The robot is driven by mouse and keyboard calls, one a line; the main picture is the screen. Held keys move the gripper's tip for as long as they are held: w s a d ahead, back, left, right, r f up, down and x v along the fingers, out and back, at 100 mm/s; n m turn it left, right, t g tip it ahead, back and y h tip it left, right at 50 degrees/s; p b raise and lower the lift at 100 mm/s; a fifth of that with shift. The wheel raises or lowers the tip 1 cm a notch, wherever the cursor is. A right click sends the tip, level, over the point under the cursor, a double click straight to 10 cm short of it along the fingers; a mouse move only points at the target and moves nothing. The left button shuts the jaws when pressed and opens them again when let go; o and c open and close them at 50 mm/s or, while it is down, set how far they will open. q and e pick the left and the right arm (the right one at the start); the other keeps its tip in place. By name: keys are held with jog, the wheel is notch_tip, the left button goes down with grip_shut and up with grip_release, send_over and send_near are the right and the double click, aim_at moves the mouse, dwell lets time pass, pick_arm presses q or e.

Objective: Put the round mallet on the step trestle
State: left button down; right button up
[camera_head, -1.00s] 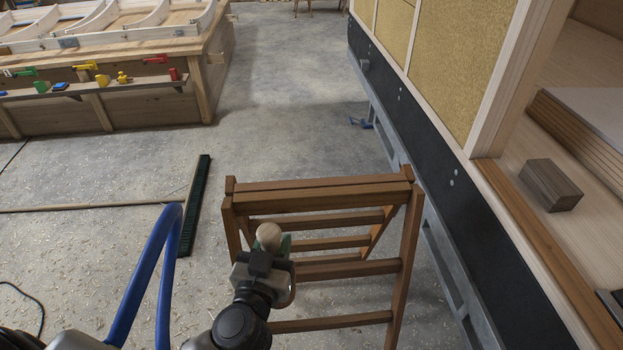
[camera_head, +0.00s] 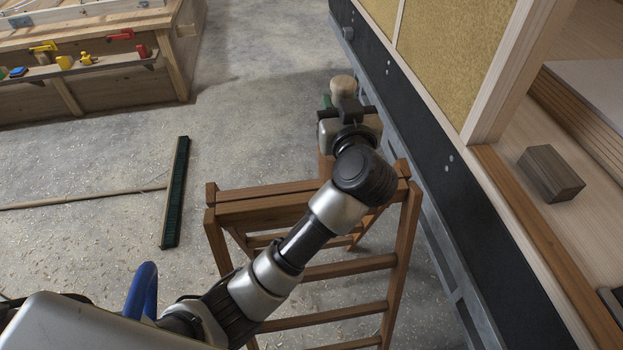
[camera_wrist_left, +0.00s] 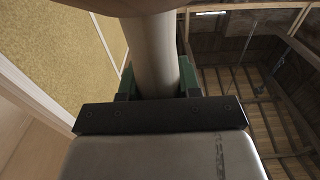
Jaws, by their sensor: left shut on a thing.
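The round mallet (camera_head: 343,87) shows a pale rounded wooden end above my left gripper (camera_head: 344,106). A brown part that seems to be its head shows just below the gripper. In the left wrist view, its pale handle (camera_wrist_left: 152,55) stands between the green finger pads, with a wider brown part at the top edge. My left gripper is shut on the handle. In the head view it appears beyond the right end of the top of the step trestle (camera_head: 262,207). My forearm hides part of that top. My right gripper is out of view.
The dark trailer side (camera_head: 440,150) runs close along the right of the trestle. A dark wood block (camera_head: 550,173) lies on the trailer floor. A green-bristled broom (camera_head: 175,195) lies on the concrete at left. A workbench (camera_head: 100,85) with coloured clamps stands at back left.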

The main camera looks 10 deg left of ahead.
pick_arm(q)
jog(key=shift+w+d+r, duration=0.25)
jog(key=shift+r, duration=0.2)
jog(key=shift+w+a, duration=0.1)
jog(key=shift+w, duration=0.05)
jog(key=a+f+p, duration=0.2)
jog(key=a+f, duration=0.8)
jog(key=a, duration=0.1)
jog(key=shift+a+f, duration=0.2)
jog(key=shift+f, duration=0.2)
jog(key=shift+w+f, duration=0.1)
jog(key=c, duration=0.8)
grip_release()
jog(key=b+v, duration=0.1)
jog(key=v, duration=1.1)
jog(key=shift+b, duration=0.35)
